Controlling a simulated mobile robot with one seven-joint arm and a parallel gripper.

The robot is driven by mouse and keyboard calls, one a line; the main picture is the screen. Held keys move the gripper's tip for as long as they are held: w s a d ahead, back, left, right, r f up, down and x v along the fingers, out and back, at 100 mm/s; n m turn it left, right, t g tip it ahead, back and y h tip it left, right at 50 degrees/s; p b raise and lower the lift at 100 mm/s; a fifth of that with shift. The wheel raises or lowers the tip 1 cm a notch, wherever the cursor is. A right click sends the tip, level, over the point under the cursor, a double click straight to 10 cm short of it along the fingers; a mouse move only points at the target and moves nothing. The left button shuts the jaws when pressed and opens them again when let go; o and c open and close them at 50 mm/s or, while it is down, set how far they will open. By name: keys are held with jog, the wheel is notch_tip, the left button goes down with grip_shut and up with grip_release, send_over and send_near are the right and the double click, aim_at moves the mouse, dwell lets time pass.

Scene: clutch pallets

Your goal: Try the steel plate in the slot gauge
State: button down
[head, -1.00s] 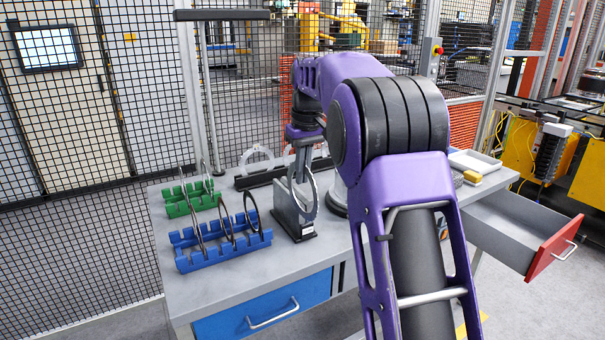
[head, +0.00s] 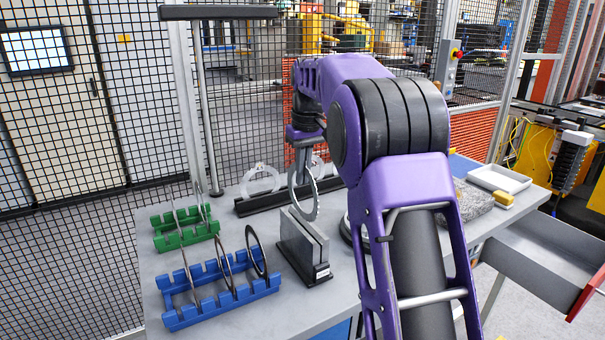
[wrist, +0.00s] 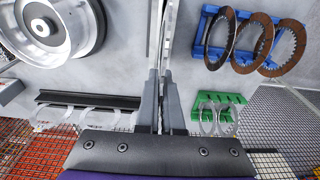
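My gripper (head: 303,152) is shut on a steel plate (head: 314,206), a thin toothed ring hanging upright below the fingers. The slot gauge (head: 303,250), two upright grey slabs on a dark base, stands on the table just below. The plate's lower rim overlaps the gauge's top edge in the head view; I cannot tell whether it touches or enters the slot. In the wrist view my gripper (wrist: 160,98) points at the table, and the held plate appears nearly edge-on, hard to separate from the gauge.
A blue rack (head: 222,311) with several dark rings and a green rack (head: 187,238) with thin rings stand left. A black rail (head: 250,206) with pale rings lies behind. A white tray (head: 500,180) sits back right, above an open drawer (head: 545,262).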

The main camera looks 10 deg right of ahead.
jog(key=shift+f+b, duration=0.6)
jog(key=shift+f, duration=1.95)
jog(key=shift+s+f, duration=0.15)
jog(key=shift+f, duration=0.25)
jog(key=shift+w+r+p, duration=0.25)
jog(key=shift+r+p, duration=0.25)
jog(key=shift+r, duration=0.4)
jog(key=shift+s+r, duration=0.2)
jog(key=shift+r, duration=0.25)
jog(key=shift+w+f, duration=0.1)
jog(key=c, duration=1)
grip_release()
